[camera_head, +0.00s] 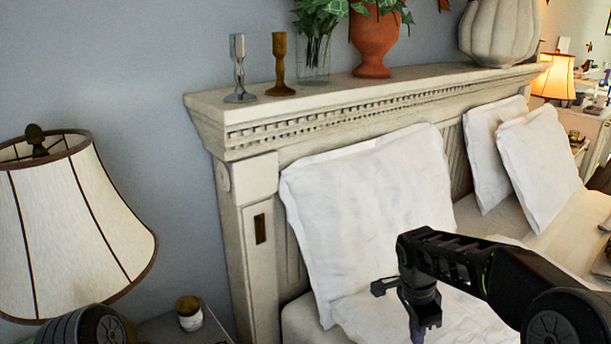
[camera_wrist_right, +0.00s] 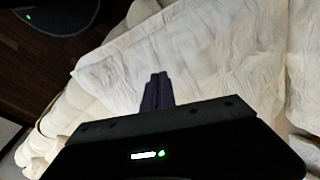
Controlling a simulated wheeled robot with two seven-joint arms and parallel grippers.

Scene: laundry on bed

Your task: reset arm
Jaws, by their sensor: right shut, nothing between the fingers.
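My right arm comes in from the right in the head view, over the bed. Its gripper (camera_head: 416,334) points down in front of the large white pillow (camera_head: 365,200), near the bottom edge of the picture. In the right wrist view the two dark fingers of this gripper (camera_wrist_right: 157,90) are together, with nothing between them. White bedding (camera_wrist_right: 215,60) lies beyond them; I cannot tell the gap to it. My left gripper is not in view. A dark round part at the bottom left of the head view looks like my left arm.
A carved headboard (camera_head: 250,215) stands behind the pillows. Its top bears candlesticks (camera_head: 280,65), a terracotta pot (camera_head: 374,45) and a pale vase (camera_head: 498,35). A lamp (camera_head: 70,225) and a small jar (camera_head: 189,313) are at the left. Dark floor (camera_wrist_right: 45,60) shows beside the bed.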

